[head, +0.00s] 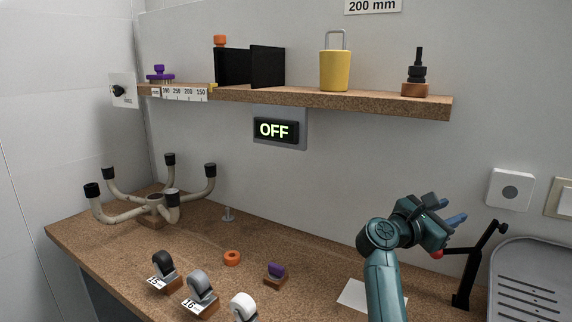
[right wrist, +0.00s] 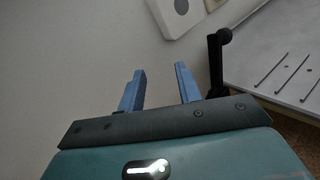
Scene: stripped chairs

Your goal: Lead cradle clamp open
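A black upright bracket (head: 474,265) stands on the bench at the right, with a thin dark bar reaching left from it to a red ball knob (head: 436,253). I cannot tell for sure that this is the cradle clamp. My right gripper (head: 449,212) is just above and beside the knob, its blue fingers pointing right. In the right wrist view the fingers (right wrist: 160,69) are apart with nothing between them. The bracket's black top (right wrist: 216,62) shows just right of the fingers there; the knob is hidden. My left gripper is out of view.
A beige five-armed base (head: 152,208) with black caps stands at the left. Casters (head: 201,289), an orange ring (head: 232,257) and a purple piece (head: 276,270) lie mid-bench. A grey ribbed tray (head: 530,270) bounds the right. A loaded shelf (head: 330,98) hangs above; a sign reads OFF (head: 275,130).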

